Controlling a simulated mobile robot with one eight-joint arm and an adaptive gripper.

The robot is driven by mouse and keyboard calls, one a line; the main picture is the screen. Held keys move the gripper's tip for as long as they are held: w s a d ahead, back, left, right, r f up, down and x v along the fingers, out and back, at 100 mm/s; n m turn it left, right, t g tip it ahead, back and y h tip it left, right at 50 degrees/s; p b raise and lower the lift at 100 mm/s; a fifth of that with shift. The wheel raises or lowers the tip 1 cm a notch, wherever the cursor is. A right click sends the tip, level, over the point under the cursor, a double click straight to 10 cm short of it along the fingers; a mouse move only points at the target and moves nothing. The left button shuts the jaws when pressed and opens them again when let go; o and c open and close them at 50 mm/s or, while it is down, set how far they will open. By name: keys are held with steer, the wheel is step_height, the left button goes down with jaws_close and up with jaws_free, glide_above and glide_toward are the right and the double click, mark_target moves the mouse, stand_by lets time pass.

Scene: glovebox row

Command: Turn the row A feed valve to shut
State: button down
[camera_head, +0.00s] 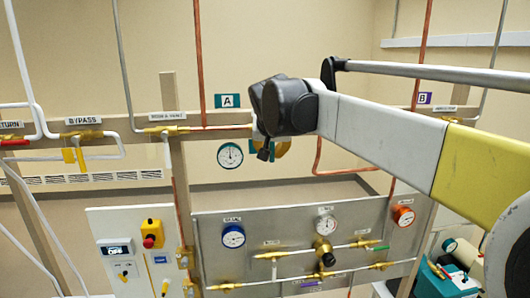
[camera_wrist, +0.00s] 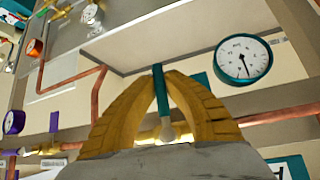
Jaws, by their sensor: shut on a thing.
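The row A feed valve has a teal lever handle (camera_wrist: 160,88), seen between my yellow fingers in the wrist view. My gripper (camera_wrist: 163,78) is shut on this handle. The handle lies across the copper pipe (camera_wrist: 285,115) in that picture. In the head view my gripper (camera_head: 270,150) is at the beam, just right of the teal A sign (camera_head: 227,101). My own wrist and arm hide the valve there. The valve body is mostly hidden behind my fingers in the wrist view.
A teal-rimmed gauge (camera_head: 230,155) hangs close to my gripper and shows large in the wrist view (camera_wrist: 243,60). The steel panel (camera_head: 210,270) below carries gauges and brass valves. The purple B sign (camera_head: 424,98) is at right.

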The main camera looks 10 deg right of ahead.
steer(key=c, duration=1.4)
jaws_free()
steer(key=shift+w+f, duration=0.1)
steer(key=shift+c, duration=0.2)
steer(key=v, duration=1.2)
steer(key=s+d+f+b, duration=0.2)
steer(key=s+f+b, duration=0.7)
steer(key=f, duration=1.4)
steer(key=s+d+f+n+g+y+b, duration=0.1)
steer(key=s+d+f+b, duration=0.2)
steer(key=s+f+b, duration=0.5)
steer(key=s+d+f+n+b, duration=0.1)
steer(key=s+f+b, duration=0.8)
steer(key=f+b, duration=1.5)
step_height(320, 180, down, 15)
steer(key=shift+s+d+f+g+y, duration=0.1)
steer(key=shift+s+d+g+y, duration=0.25)
steer(key=shift+d, duration=0.5)
